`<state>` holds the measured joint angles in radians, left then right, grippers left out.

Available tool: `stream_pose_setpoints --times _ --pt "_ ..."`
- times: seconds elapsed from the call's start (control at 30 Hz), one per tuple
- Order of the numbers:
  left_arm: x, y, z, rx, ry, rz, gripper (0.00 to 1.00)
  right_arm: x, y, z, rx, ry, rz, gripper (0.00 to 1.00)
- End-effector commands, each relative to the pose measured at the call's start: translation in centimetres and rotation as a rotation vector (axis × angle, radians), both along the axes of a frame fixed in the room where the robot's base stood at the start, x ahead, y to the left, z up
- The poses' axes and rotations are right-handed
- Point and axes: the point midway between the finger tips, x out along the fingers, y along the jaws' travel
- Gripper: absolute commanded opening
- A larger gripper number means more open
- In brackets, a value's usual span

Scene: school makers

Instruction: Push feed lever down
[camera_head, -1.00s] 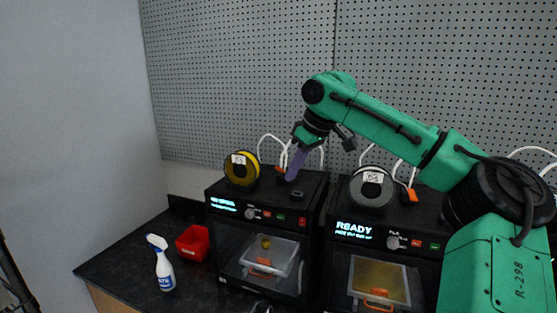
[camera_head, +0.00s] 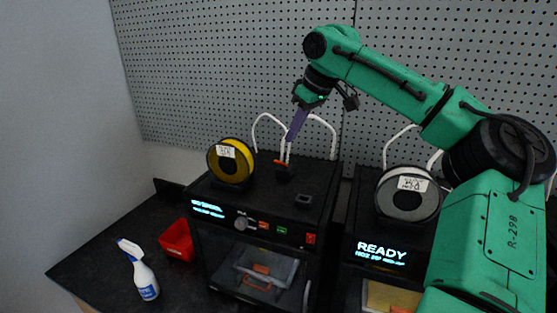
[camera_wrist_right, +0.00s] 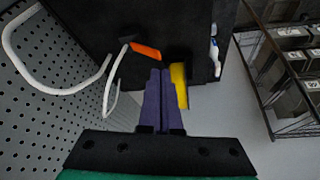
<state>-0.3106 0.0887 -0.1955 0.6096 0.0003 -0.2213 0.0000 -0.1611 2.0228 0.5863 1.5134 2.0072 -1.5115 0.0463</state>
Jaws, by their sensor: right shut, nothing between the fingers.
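The feed lever, a small orange lever (camera_head: 281,162), stands on top of the left black printer (camera_head: 322,185). In the right wrist view the orange lever (camera_wrist_right: 146,50) lies just beyond and left of the fingertips. My right gripper (camera_head: 290,139) is shut and empty, its purple fingers pointing down above the printer top, close over the lever. The shut fingers also show in the right wrist view (camera_wrist_right: 160,72). I see a gap between fingertips and lever in the wrist view; the exact height is unclear. My left gripper is not in view.
A yellow spool (camera_head: 229,162) stands left of the lever, and a grey spool (camera_head: 408,194) on the right printer, whose display reads READY. White tubes (camera_head: 268,117) arch behind the lever. A red bin (camera_head: 177,241) and spray bottle (camera_head: 139,272) stand on the counter at left. Pegboard is behind.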

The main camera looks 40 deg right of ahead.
Motion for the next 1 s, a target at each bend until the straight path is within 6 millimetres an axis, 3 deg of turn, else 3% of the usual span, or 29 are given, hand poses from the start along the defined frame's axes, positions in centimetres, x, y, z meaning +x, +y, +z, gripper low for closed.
stream_pose_setpoints --times 0.33,0.5,1.0 --pt "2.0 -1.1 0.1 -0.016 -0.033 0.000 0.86 1.8 0.2 -3.9 0.002 0.004 0.000 0.00" --pt "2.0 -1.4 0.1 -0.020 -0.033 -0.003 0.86 2.6 0.3 -5.6 0.001 0.003 -0.001 0.00" --pt "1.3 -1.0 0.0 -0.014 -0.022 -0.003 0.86 3.0 0.4 -6.5 0.002 0.001 -0.001 0.00"
